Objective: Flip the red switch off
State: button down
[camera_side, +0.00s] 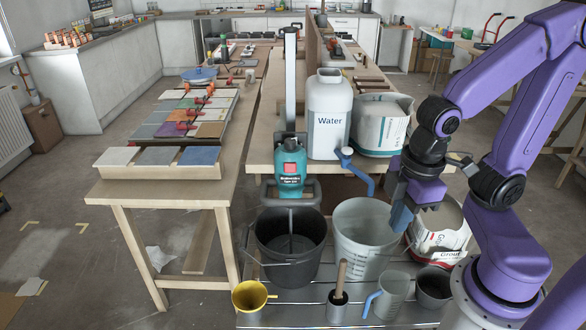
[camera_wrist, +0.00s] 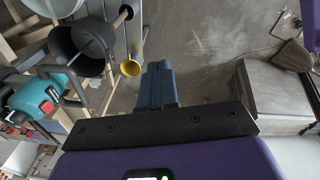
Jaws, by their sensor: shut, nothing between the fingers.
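A teal power mixer (camera_side: 290,178) stands over the black bucket (camera_side: 288,238), its shaft going down into it. A red switch (camera_side: 290,168) sits on the mixer's front face; its on or off position is too small to tell. In the wrist view the mixer (camera_wrist: 28,96) is at the left edge, tilted, with red parts (camera_wrist: 48,106) on it. My gripper (camera_side: 401,222) is to the right of the mixer, above the right side of the pale bucket, pointing down and apart from the switch. Its blue fingers (camera_wrist: 158,72) are shut and empty.
A white Water jug (camera_side: 329,130) and a white-green bag (camera_side: 380,125) stand on the bench behind. The pale bucket (camera_side: 364,240) lies between my gripper and the mixer. A yellow cup (camera_side: 250,296) and grey jugs (camera_side: 392,296) stand in front.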

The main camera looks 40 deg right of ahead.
aim_at(295, 167)
jog(key=w+d+r+m+t+h, duration=0.1)
jog(key=w+m+t, duration=0.3)
jog(key=w, duration=1.9)
jog(key=shift+w+d+r+t, duration=0.35)
jog(key=shift+d+r+t, duration=0.15)
jog(key=shift+d+t, duration=0.25)
jog(key=shift+f, duration=0.1)
jog(key=x, duration=0.3)
jog(key=d+x, duration=0.1)
jog(key=x, duration=0.3)
jog(key=w+x, duration=0.1)
jog(key=x, duration=0.3)
jog(key=shift+w+d+r, duration=0.2)
jog(key=shift+d+r, duration=0.05)
jog(key=shift+d, duration=0.2)
jog(key=shift+w+d+f, duration=0.1)
jog(key=shift+w+d, duration=0.35)
